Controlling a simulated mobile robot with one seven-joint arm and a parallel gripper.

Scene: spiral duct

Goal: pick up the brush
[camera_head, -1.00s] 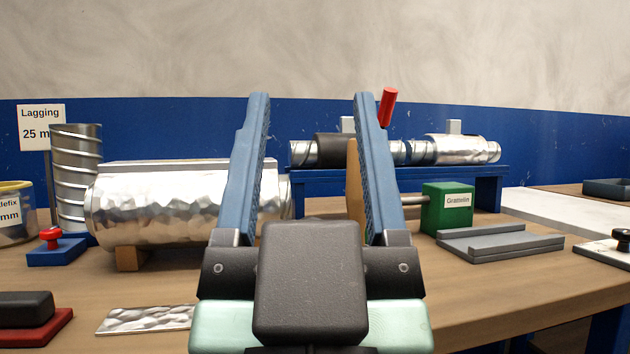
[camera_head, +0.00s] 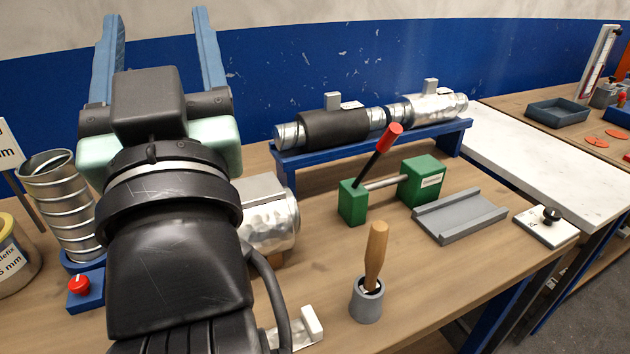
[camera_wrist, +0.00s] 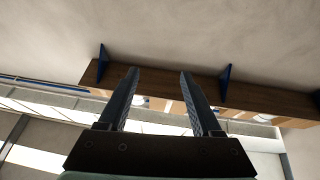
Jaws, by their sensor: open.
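The brush is most likely the wooden-handled tool (camera_head: 376,254) standing upright, slightly tilted, in a small grey cup (camera_head: 367,302) near the table's front edge in the head view. Its lower end is hidden inside the cup. My gripper (camera_head: 158,50) is open and empty, raised high at the upper left, well apart from the brush. In the wrist view my gripper (camera_wrist: 158,85) has its two fingers spread, with a wall and a wooden shelf beyond them; the brush is not in that view.
A green clamp block (camera_head: 420,182) with a red-handled lever (camera_head: 389,138) stands behind the cup. A grey channel tray (camera_head: 460,216) lies right of it. A blue stand (camera_head: 374,142) holds ducts at the back. A foil-covered duct (camera_head: 268,222) is partly hidden by my arm. Bare table surrounds the cup.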

